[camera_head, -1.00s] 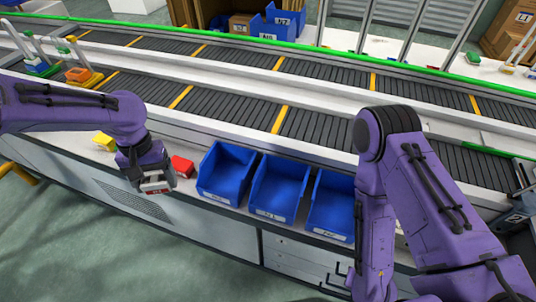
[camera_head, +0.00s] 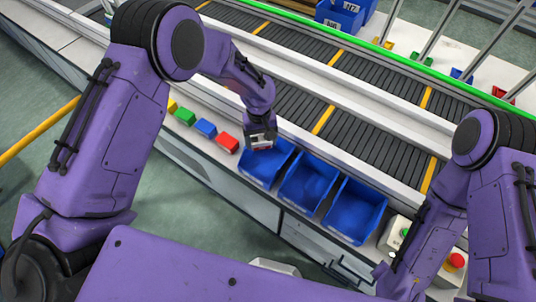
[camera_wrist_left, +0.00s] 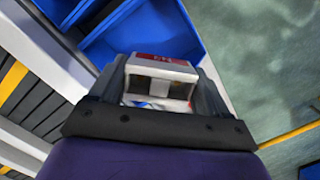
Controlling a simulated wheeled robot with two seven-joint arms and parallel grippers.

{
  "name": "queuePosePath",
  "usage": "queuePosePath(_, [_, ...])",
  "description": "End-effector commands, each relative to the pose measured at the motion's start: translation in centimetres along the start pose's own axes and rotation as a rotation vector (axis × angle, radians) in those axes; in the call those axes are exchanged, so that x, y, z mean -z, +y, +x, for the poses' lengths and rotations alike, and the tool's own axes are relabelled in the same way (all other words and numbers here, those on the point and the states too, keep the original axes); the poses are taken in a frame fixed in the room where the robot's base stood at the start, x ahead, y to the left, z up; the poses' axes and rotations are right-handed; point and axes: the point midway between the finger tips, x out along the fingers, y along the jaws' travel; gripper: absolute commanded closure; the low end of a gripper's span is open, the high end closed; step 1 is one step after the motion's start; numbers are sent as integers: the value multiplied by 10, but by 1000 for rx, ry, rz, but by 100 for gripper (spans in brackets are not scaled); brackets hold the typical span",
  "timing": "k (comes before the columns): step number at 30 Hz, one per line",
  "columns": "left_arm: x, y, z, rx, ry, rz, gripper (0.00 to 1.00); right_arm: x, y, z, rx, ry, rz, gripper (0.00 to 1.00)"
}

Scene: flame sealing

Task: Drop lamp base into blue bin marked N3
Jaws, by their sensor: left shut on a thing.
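My left gripper (camera_head: 261,141) is shut on a small white, red-topped box-shaped thing, taken as the lamp base (camera_wrist_left: 161,66). In the head view the gripper is over the rear left part of the leftmost blue bin (camera_head: 256,177). Two more blue bins stand to its right, the middle bin (camera_head: 300,197) and the right bin (camera_head: 350,221). I cannot read their labels, so I cannot tell which is N3. The left wrist view shows blue bin walls (camera_wrist_left: 140,28) beyond the held thing. My right arm is at the right; its gripper does not show.
Red (camera_head: 227,142), blue (camera_head: 205,128), green (camera_head: 185,116) and yellow blocks lie on the ledge left of the bins. A conveyor (camera_head: 345,137) runs behind. A control box with a red button (camera_head: 455,261) is at the lower right. More blue bins (camera_head: 340,15) stand at the back.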

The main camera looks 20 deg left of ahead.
Motion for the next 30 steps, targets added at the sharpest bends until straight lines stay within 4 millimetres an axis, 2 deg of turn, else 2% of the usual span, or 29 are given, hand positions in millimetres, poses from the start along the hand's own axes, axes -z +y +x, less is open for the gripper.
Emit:
queuePosePath(4, [2,-2,19,1,-2,-1,54,-1,0,3,0,0,0,57])
queuePosePath(6, [5,-2,35,0,0,-1,54,-8,-2,19,0,0,0,57])
queuePosePath(10, [7,-2,52,0,0,-1,54,-14,-3,34,0,-1,0,57])
queuePosePath(20, [7,-2,54,0,0,0,54,-15,-3,36,0,0,0,57])
queuePosePath(21, [7,-2,54,0,0,0,11,-15,-3,36,0,0,0,57])
queuePosePath(22, [7,-2,54,0,0,0,1,-15,-3,36,0,0,0,57])
queuePosePath(30, [7,-2,52,0,0,1,0,-15,-3,37,0,0,0,57])
